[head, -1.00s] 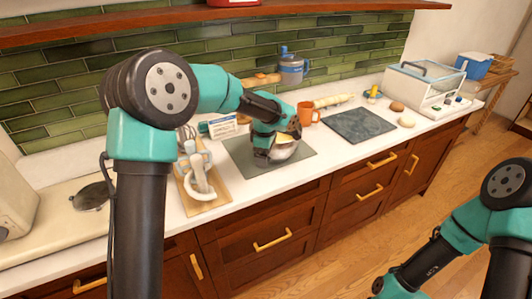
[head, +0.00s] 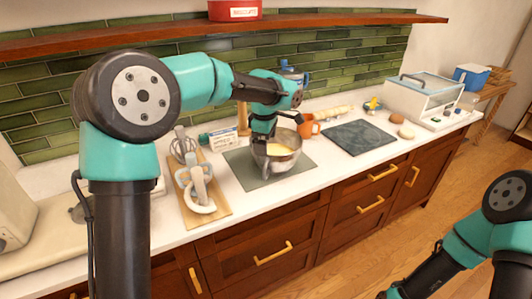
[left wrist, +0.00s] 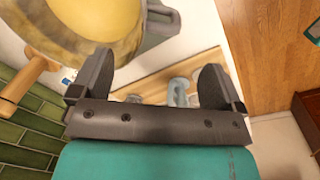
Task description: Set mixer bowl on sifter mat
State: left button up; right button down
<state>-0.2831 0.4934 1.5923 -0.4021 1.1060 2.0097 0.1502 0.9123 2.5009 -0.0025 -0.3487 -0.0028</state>
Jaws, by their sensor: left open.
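The metal mixer bowl (head: 286,142) holds something pale yellow and sits upright on the grey-green mat (head: 240,172) in the head view. A darker slate mat (head: 358,138) lies farther right, bare; I cannot tell which is the sifter mat. My left gripper (head: 262,140) is at the bowl's left rim, partly hiding it. In the left wrist view the left gripper (left wrist: 158,84) is open with nothing between its fingertips. My right gripper is not in view.
A wooden board (head: 213,208) with a pale hand mixer (head: 200,188) lies left of the mat. An orange mug (head: 309,127) and blue bottle (head: 293,78) stand behind the bowl.

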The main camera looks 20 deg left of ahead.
pick_arm(q)
jog(key=shift+s+r, duration=0.1)
jog(key=shift+r, duration=0.8)
